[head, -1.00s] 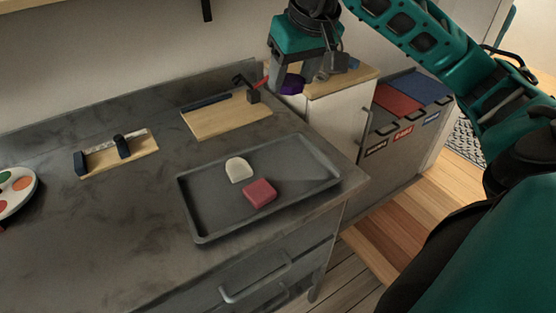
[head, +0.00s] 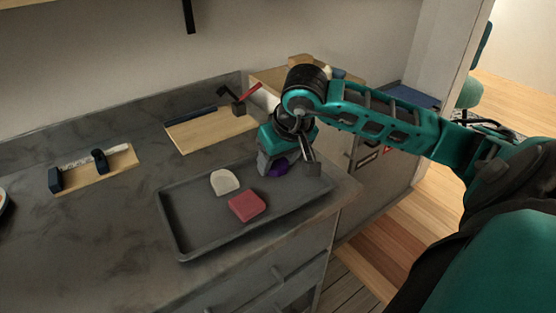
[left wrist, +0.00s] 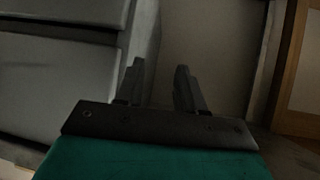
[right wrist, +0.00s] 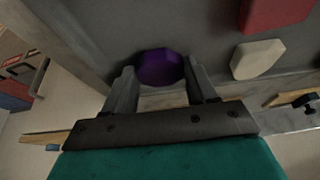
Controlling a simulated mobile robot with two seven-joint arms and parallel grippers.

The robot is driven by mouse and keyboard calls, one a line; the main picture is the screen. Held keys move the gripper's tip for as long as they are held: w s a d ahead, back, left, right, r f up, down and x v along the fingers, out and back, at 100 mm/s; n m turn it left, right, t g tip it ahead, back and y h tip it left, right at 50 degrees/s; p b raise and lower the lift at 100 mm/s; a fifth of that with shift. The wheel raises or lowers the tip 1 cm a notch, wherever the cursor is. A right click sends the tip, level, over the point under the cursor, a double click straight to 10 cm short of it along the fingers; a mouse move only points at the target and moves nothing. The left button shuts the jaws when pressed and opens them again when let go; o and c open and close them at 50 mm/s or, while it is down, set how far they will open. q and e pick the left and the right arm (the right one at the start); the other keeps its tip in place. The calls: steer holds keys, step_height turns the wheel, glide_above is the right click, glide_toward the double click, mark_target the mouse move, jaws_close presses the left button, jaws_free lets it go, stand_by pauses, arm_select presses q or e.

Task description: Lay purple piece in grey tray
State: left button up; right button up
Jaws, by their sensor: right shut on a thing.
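The purple piece (head: 279,167) is between the fingers of my right gripper (head: 288,170), over the right end of the grey tray (head: 180,242). In the right wrist view the purple piece (right wrist: 160,67) sits between the two fingertips, with the tray surface (right wrist: 200,22) behind it. I cannot tell whether it touches the tray floor. A white piece (head: 224,182) and a red piece (head: 247,205) lie in the tray, left of the gripper. My left gripper (left wrist: 158,85) is open and empty, away from the counter top.
A wooden board with a red-and-black clamp-like tool (head: 238,104) is behind the tray. Another wooden board (head: 100,170) with dark blocks is at the left. Drawers (head: 275,285) are below the counter. The tray's front left area is bare.

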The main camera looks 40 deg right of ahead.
steer(key=shift+f, duration=0.2)
steer(key=o, duration=1.1)
steer(key=shift+r, duration=0.1)
steer(key=shift+r, duration=0.15)
steer(key=p+v, duration=0.2)
steer(key=v, duration=1)
